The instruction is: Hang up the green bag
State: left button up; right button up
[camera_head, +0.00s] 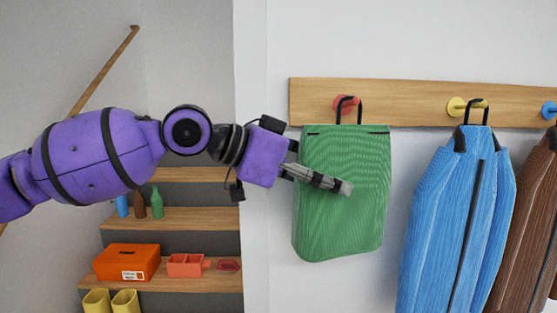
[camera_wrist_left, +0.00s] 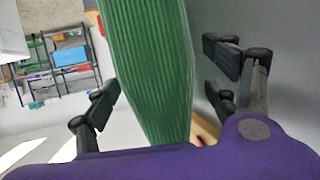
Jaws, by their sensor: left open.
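The green bag (camera_head: 345,225) hangs flat against the wall below a red peg (camera_head: 342,104) on the wooden rail. Its black loop (camera_head: 360,108) appears to pass over this peg. My left gripper (camera_head: 345,187) reaches in from the left, its fingers overlapping the bag's middle in the head view. In the left wrist view, the bag (camera_wrist_left: 150,60) runs between the spread fingers of the open left gripper (camera_wrist_left: 168,80). I cannot tell whether either finger touches the bag. My right gripper is not in view.
The wooden rail (camera_head: 420,113) also has a yellow peg (camera_head: 455,107) with a blue jacket (camera_head: 440,220) and a blue peg (camera_head: 549,110). A brown jacket (camera_head: 518,215) hangs at the far right. Shelves (camera_head: 180,220) with bottles, an orange box (camera_head: 127,263) and yellow boots (camera_head: 96,302) stand left.

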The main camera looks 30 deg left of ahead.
pick_arm(q)
jog(key=v, duration=0.9)
jog(key=shift+s+a+r, duration=0.2)
jog(key=shift+s, duration=0.05)
